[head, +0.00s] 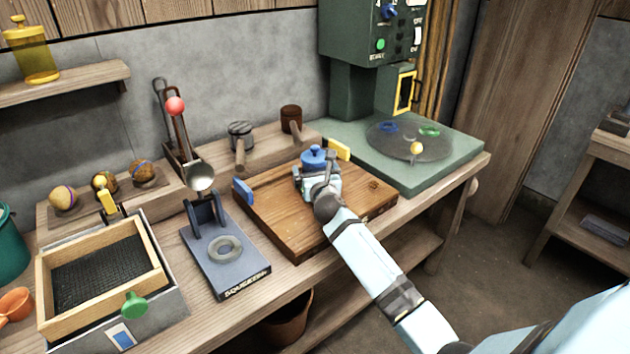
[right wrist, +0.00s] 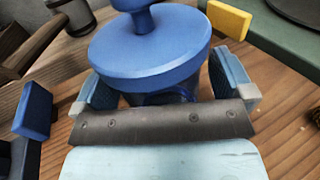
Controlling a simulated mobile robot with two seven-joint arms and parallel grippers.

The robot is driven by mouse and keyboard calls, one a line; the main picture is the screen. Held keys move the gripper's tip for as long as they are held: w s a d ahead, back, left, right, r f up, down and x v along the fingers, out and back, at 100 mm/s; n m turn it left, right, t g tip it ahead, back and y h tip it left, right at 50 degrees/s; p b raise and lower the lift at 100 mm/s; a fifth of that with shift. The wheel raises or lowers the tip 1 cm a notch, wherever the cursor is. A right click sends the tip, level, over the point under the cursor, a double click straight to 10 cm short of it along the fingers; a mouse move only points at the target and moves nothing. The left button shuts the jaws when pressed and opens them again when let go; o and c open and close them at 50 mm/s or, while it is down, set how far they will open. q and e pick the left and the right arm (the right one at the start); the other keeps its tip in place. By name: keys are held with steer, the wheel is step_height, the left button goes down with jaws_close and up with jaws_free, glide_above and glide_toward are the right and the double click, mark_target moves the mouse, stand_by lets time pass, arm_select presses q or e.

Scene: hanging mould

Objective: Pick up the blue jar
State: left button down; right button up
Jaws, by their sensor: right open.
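The blue jar (head: 313,156) stands on the brown wooden board (head: 290,228), with its blue round lid and knob on top. In the right wrist view the jar's wide lid (right wrist: 150,50) fills the upper middle; its body is mostly hidden below the lid and behind my gripper. My right gripper (head: 316,178) is at the jar's near side. It also shows in the right wrist view (right wrist: 165,88), open, with one finger on each side of the jar. I cannot tell whether the fingers touch it. My left gripper is not in view.
A blue block (head: 242,191) and a yellow block (head: 339,148) sit at the board's edges. The squeezer (head: 225,262) with its lever stands left of the board. A green machine base (head: 450,165) with a dark disc stands right. A dark wooden mallet-like piece (head: 291,119) lies behind.

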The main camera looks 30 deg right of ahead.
steer(key=c, duration=1.2)
steer(key=shift+r, duration=0.1)
